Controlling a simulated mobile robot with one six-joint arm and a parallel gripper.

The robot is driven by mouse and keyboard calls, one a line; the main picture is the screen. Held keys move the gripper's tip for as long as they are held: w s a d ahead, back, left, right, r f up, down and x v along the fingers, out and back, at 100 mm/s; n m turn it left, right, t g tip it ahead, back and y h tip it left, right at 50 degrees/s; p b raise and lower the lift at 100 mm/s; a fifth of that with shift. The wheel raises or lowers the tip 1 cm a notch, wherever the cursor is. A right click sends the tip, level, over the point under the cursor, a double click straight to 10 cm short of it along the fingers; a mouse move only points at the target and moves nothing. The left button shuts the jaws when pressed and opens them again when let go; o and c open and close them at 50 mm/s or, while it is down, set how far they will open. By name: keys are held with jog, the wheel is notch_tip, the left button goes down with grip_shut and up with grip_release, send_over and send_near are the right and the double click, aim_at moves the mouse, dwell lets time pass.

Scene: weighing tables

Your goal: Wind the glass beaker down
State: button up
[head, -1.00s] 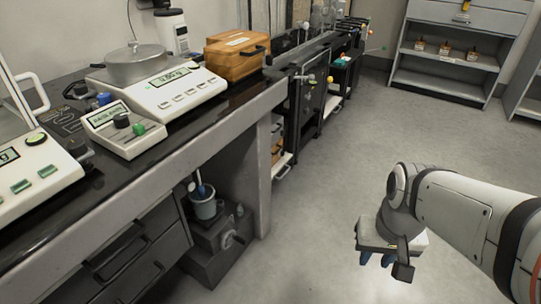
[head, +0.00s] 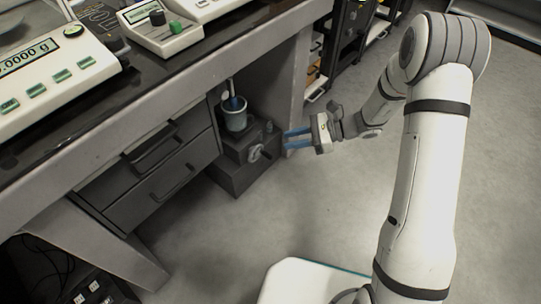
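The glass beaker (head: 236,121) stands upright on a dark lifting stand (head: 240,150) under the bench, with a blue and white rod-like item in it. A grey crank knob (head: 256,152) sits on the stand's front right side. My gripper (head: 287,142) is to the right of the knob, its two blue fingers pointing left toward it. The fingers are apart with a gap between them, and nothing shows in the gap. They do not appear to touch the knob.
The bench edge (head: 175,102) overhangs the stand on the left. Dark drawers with handles (head: 160,165) are left of the stand, and a grey bench leg (head: 296,85) is behind my gripper. Balances (head: 52,62) stand on the bench top. The floor (head: 345,215) in front is clear.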

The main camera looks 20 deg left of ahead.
jog(key=w+a+f+m+t+y, duration=0.2)
jog(key=w+f+m+t, duration=0.15)
jog(key=f, duration=0.35)
jog(key=w+a+f+m+t+y, duration=0.2)
jog(key=f+m, duration=0.3)
jog(key=f, duration=0.2)
jog(key=m+t, duration=0.5)
jog(key=m, duration=0.2)
send_near(269, 155)
jog(key=a, duration=0.3)
jog(key=shift+h, duration=0.4)
jog(key=b+x, duration=0.1)
jog(key=x, duration=0.2)
jog(key=b+x, duration=0.2)
jog(key=x, duration=0.2)
jog(key=shift+w+d+f, duration=0.15)
jog(key=shift+w+f, duration=0.1)
jog(key=shift+w, duration=0.15)
jog(key=shift+c, duration=0.3)
grip_shut()
jog(key=shift+d, duration=0.2)
jog(key=shift+a+r, duration=0.1)
jog(key=shift+a, duration=0.1)
